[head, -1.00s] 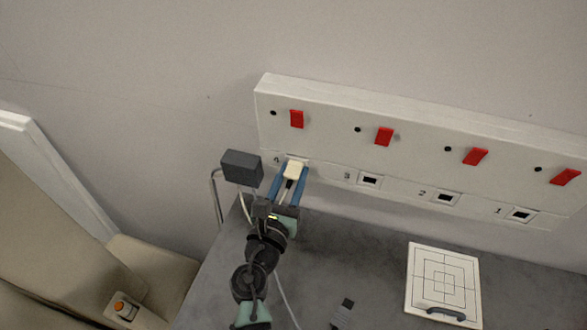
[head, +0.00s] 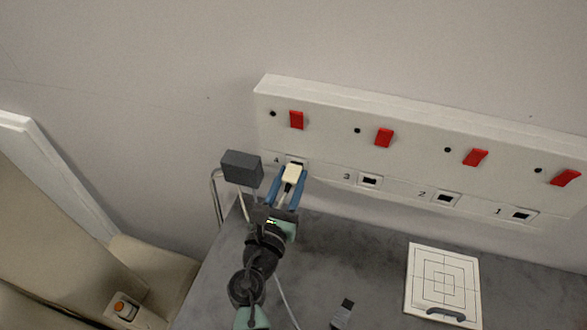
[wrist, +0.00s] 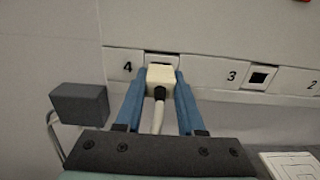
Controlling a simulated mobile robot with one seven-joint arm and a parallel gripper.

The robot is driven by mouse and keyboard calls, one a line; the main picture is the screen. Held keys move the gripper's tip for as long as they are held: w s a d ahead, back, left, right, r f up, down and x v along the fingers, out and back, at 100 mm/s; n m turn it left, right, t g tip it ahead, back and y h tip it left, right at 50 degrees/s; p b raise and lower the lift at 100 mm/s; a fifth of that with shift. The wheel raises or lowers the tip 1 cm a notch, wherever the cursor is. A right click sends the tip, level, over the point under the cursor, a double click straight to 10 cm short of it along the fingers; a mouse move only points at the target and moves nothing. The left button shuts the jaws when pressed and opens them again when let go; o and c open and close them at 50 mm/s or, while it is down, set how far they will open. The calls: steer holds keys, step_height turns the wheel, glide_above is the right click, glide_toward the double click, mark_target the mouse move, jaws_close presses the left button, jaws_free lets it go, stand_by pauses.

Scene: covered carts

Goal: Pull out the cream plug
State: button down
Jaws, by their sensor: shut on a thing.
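The cream plug (head: 291,176) is between the two blue fingers of my gripper (head: 290,171), which is shut on it. In the wrist view the plug (wrist: 160,77) sits just in front of socket 4 (wrist: 161,59), whose upper part shows above it. The plug covers the rest of the opening. It looks a little away from the panel face; its pins are hidden. A pale cord (wrist: 158,116) runs from the plug back toward my gripper.
The white panel (head: 420,160) has red switches and open sockets 3, 2 and 1 to the right. A dark grey box (head: 242,168) is close left of my gripper. A square white board (head: 443,275) and a small grey block (head: 342,314) lie on the grey top.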

mark_target(286, 193)
steer(key=shift+p+v, duration=0.4)
steer(key=shift+v, duration=2.2)
